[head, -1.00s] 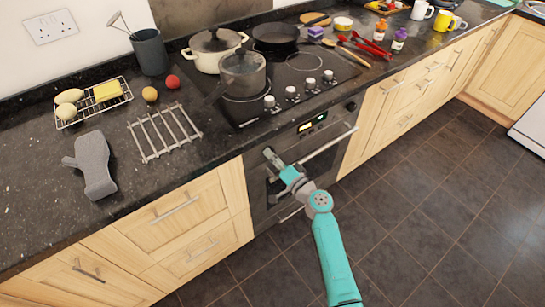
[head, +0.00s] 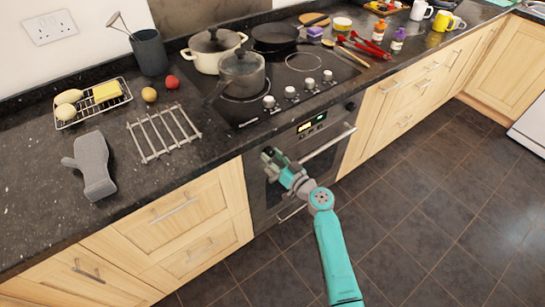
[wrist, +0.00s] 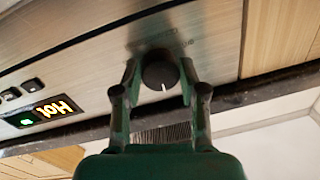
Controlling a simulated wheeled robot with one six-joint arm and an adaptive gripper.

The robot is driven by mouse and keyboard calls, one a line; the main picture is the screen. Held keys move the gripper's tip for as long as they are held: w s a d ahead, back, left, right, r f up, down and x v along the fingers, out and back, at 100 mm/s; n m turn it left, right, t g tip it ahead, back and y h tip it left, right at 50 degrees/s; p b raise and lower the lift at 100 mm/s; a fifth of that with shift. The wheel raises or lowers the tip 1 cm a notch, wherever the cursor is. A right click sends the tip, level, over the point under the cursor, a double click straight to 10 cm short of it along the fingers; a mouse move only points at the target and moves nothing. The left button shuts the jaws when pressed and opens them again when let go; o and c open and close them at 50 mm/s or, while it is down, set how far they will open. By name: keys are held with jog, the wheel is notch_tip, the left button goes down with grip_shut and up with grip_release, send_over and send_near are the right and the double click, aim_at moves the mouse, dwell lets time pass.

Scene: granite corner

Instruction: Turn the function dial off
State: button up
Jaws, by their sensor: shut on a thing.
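The function dial (wrist: 160,70) is a round black knob with a white mark, on the oven's metal control panel. In the wrist view its mark points down toward my palm. My gripper (head: 268,157) is at the left end of the oven front in the head view, where it hides the dial. In the wrist view its two dark fingers stand on either side of the knob, shut on it.
Another dark knob (head: 350,106) sits at the panel's right end. The oven door handle (head: 328,143) runs below. Hob knobs (head: 291,92) and a saucepan (head: 241,72) are above.

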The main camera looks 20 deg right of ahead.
jog(key=shift+f+n, duration=0.1)
jog(key=shift+n, duration=0.3)
jog(key=o, duration=1.1)
jog(key=shift+o, duration=0.2)
jog(key=v, duration=1.2)
